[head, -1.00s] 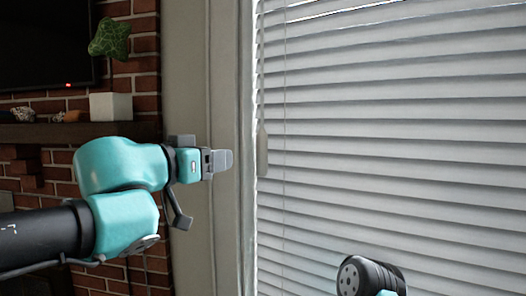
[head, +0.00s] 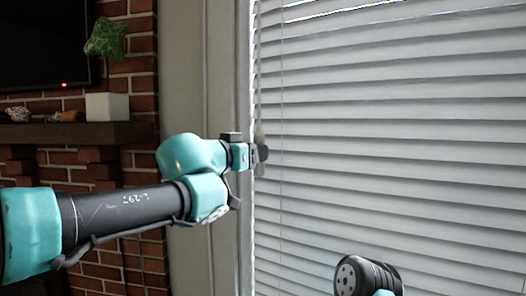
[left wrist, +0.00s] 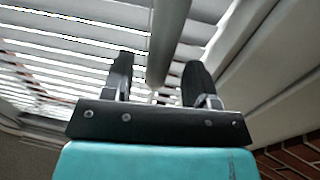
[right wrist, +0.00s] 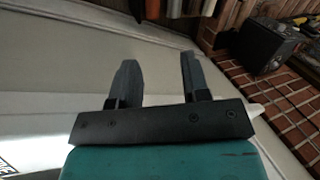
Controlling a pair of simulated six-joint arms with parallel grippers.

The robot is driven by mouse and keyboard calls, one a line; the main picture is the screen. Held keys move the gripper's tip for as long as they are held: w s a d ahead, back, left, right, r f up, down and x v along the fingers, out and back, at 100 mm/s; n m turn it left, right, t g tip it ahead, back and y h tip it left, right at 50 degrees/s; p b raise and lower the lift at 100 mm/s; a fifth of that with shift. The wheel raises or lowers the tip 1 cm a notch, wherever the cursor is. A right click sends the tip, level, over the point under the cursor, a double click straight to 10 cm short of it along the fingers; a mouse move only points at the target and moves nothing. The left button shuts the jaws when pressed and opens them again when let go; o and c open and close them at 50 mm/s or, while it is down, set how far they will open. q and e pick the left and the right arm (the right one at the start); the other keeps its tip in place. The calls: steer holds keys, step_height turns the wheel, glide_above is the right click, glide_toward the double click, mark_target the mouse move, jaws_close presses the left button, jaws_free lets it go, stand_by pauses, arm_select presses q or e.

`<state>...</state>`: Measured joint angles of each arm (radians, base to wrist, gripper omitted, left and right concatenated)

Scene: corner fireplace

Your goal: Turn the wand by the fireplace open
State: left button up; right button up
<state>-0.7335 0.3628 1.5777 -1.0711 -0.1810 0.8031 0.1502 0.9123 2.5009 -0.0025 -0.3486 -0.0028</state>
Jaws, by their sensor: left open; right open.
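The wand is a slim grey rod hanging at the left edge of the window blinds (head: 400,150). In the head view its handle (head: 260,132) is partly hidden by my left gripper (head: 262,153). In the left wrist view the wand (left wrist: 168,40) runs between the two spread fingers of my left gripper (left wrist: 158,75), which is open around it. The slats look mostly closed, with bright gaps near the top. My right gripper (right wrist: 160,68) is open and empty in the right wrist view, away from the wand.
A brick fireplace wall (head: 145,100) stands at the left with a dark mantel (head: 70,132). A pale window frame (head: 220,80) runs close beside my left gripper.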

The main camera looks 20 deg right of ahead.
arm_select(q)
steer(key=shift+x, duration=2.45)
steer(key=c, duration=0.9)
